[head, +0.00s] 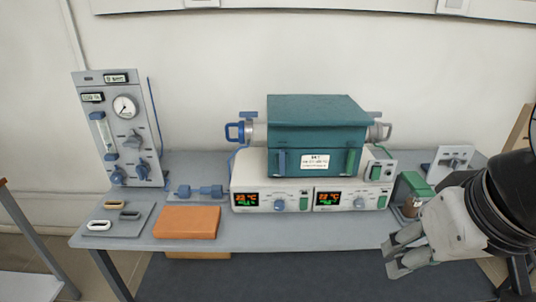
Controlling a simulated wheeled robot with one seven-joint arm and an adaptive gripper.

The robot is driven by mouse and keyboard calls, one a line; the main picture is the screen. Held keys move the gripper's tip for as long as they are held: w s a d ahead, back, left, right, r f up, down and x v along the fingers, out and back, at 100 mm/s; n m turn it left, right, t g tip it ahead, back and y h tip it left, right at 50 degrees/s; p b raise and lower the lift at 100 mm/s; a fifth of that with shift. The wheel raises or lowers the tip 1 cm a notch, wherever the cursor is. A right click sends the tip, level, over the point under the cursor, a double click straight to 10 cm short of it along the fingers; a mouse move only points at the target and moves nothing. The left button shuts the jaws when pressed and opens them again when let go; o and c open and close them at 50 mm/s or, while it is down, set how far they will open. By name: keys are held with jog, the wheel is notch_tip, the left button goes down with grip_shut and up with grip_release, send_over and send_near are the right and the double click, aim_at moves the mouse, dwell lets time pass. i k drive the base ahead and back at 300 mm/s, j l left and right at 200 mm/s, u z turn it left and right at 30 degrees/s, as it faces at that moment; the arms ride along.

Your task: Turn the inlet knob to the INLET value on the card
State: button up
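A grey upright gas panel (122,135) stands at the left back of the bench. Which knob is the inlet is too small to read. A white card (315,162) is on the front of the teal furnace (318,117); its text is unreadable here. My gripper (388,260) is at the lower right, in front of the bench, far from the panel. It looks open and empty.
White control units with lit displays (274,203) sit under the furnace. An orange block (187,222), a grey tray (100,228) with small pieces and a blue fitting (198,191) lie left. A small panel (452,160) and a green-topped item (414,186) stand right, near my arm.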

aim_at(279, 205)
jog(key=j, duration=2.25)
jog(key=z, duration=0.05)
